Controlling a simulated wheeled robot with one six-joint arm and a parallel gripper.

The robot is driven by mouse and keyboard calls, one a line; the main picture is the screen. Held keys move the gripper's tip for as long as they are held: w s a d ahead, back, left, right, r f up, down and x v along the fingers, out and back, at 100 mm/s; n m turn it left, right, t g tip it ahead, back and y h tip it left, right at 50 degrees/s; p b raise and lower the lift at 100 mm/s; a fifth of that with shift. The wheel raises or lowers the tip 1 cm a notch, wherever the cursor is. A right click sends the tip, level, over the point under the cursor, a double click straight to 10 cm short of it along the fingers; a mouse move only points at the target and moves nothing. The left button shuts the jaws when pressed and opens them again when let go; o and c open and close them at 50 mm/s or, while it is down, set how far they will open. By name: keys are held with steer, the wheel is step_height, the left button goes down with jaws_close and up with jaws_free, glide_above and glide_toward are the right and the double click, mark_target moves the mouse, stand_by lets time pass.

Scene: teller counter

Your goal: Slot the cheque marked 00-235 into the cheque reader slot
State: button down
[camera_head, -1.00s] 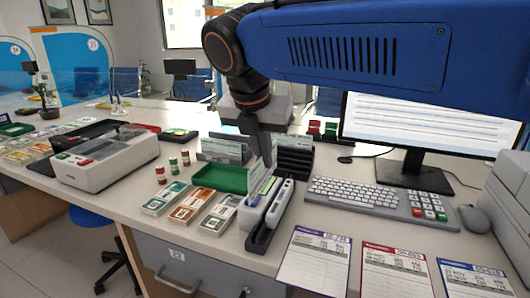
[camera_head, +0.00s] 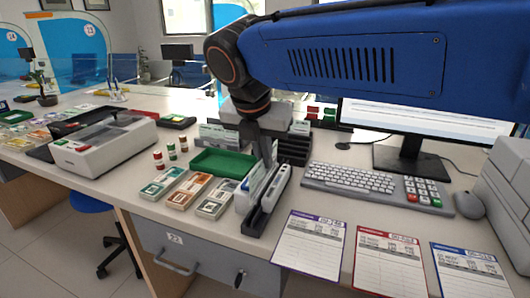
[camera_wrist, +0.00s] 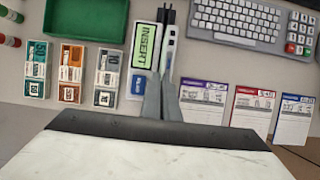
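The cheque reader (camera_head: 265,208) is a slim unit with a narrow dark channel. In the wrist view its green display (camera_wrist: 146,45) reads INSERT. My gripper (camera_head: 264,160) is above the reader, pointing down. In the wrist view my gripper (camera_wrist: 162,82) has its fingers close together in line with the slot. A thin pale cheque (camera_head: 257,178) appears upright between the fingers, over the reader. Its printed number cannot be read, and I cannot tell whether its lower edge is inside the slot. More pale cheques (camera_head: 221,136) stand in a rack behind, partly hidden.
A green tray (camera_head: 219,163) and banded note bundles (camera_head: 164,182) lie left of the reader. A keyboard (camera_head: 345,180) is to the right. Three printed sheets (camera_head: 311,243) lie at the front right. A grey machine (camera_head: 106,145) stands at the left.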

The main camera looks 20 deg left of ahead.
mark_target(266, 181)
steer(key=shift+f, duration=2.4)
steer(key=shift+f, duration=0.1)
steer(key=c, duration=2)
jaws_free()
steer(key=shift+r, duration=3.5)
